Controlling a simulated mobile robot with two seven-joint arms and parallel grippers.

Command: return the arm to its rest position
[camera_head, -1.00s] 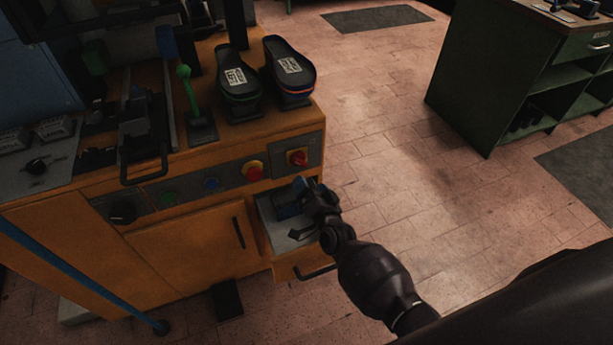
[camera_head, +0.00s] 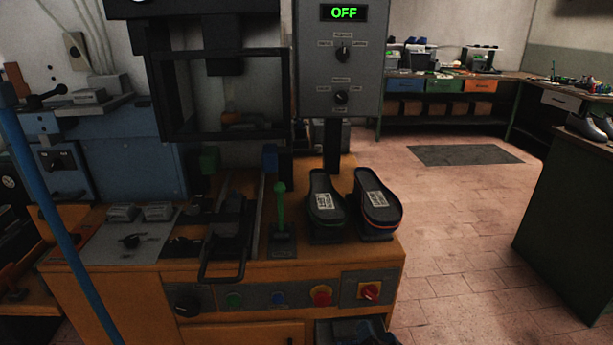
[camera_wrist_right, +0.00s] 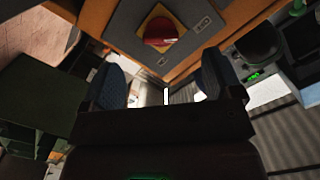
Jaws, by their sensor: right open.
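My right gripper (camera_head: 352,329) shows at the bottom edge of the head view, just below the front control panel of the orange press bench (camera_head: 340,262). Most of my right arm is out of that view. In the right wrist view its two dark blue fingers stand apart with a clear gap (camera_wrist_right: 165,78), and nothing is held between them. A red knob on a yellow plate (camera_wrist_right: 160,32) lies beyond the fingers there; it also shows in the head view (camera_head: 370,291). My left gripper is not in view.
Two black soles (camera_head: 326,205) (camera_head: 377,203) stand on the bench beside a green lever (camera_head: 280,207). A grey control box (camera_head: 340,75) reads OFF. A blue pole (camera_head: 55,215) crosses at the left. A green cabinet (camera_head: 565,220) stands right; open floor (camera_head: 460,240) lies between.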

